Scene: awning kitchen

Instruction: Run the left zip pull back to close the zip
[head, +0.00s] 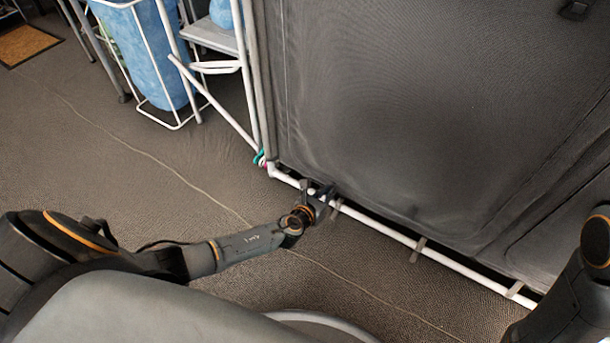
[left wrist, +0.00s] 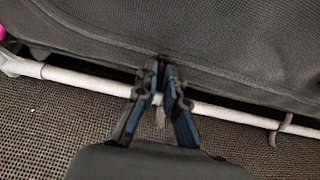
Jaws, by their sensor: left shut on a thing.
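A dark grey fabric panel (head: 400,90) hangs in front of me, and a curved seam, which looks like the zip line, runs along its lower edge; it also shows in the left wrist view (left wrist: 230,35). My left gripper (head: 328,190) is at this lower edge, just above the white pole. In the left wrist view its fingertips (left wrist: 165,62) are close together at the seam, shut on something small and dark. I take this as the zip pull, but the fingers mostly hide it. My right gripper is not in view; only part of my right arm shows at the right edge.
A white pole (head: 385,231) runs along the floor under the panel, held by grey straps (head: 418,249). A white-framed rack with a blue bag (head: 155,60) stands at the upper left. The carpeted floor (head: 130,150) at the left is mostly clear.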

